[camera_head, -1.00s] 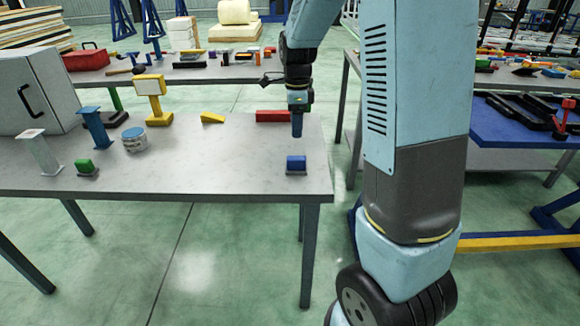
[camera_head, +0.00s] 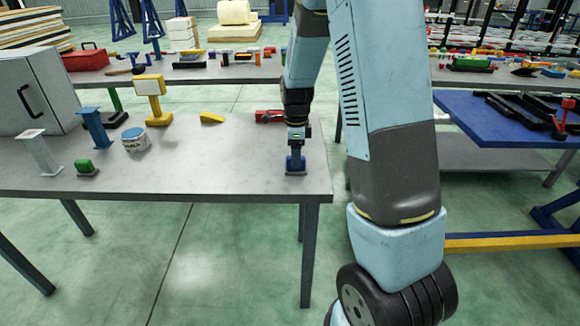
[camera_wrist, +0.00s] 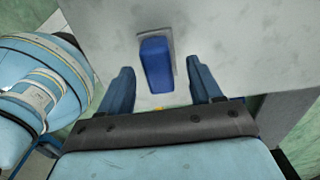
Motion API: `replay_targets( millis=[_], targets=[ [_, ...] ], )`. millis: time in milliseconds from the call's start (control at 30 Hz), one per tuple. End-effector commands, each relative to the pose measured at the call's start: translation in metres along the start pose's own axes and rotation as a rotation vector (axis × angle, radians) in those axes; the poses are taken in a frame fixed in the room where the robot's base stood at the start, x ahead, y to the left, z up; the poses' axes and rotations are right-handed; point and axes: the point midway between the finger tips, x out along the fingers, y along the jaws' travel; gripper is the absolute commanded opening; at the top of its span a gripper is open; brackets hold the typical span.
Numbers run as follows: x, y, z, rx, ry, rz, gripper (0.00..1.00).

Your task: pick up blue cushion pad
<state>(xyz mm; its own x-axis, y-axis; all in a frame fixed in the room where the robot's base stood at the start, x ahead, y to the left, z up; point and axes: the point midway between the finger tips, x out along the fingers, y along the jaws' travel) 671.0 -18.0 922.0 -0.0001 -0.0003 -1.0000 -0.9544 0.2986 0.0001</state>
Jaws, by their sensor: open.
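The blue cushion pad (camera_head: 295,165) is a small blue block on a dark grey base near the front right corner of the grey table (camera_head: 190,165). In the wrist view the blue pad (camera_wrist: 156,64) sits upright on its flat grey base, just beyond and between my two fingers. My gripper (camera_head: 296,152) is directly at the pad in the head view and partly covers it. In the wrist view my gripper (camera_wrist: 162,84) is open, with one finger to each side of the pad. I cannot tell whether either finger touches it.
A red block (camera_head: 270,116) lies behind my gripper. A yellow wedge (camera_head: 211,118), a round can (camera_head: 135,139), a green block (camera_head: 84,167) and several stands are farther left. The table's right edge is close to the pad. The table middle is clear.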

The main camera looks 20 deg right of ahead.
Motion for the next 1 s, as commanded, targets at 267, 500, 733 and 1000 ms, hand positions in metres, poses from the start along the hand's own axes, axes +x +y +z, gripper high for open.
replay_targets(
  millis=[267, 500, 733, 1000],
  targets=[
    [0.030, -0.002, 0.000, 0.000, 0.000, 0.001, 0.64],
    [0.032, -0.002, 0.000, -0.001, 0.000, 0.000, 0.64],
    [0.032, -0.002, 0.000, -0.001, 0.000, 0.000, 0.45],
    [0.032, -0.002, 0.001, -0.002, 0.000, 0.000, 0.19]
  ],
)
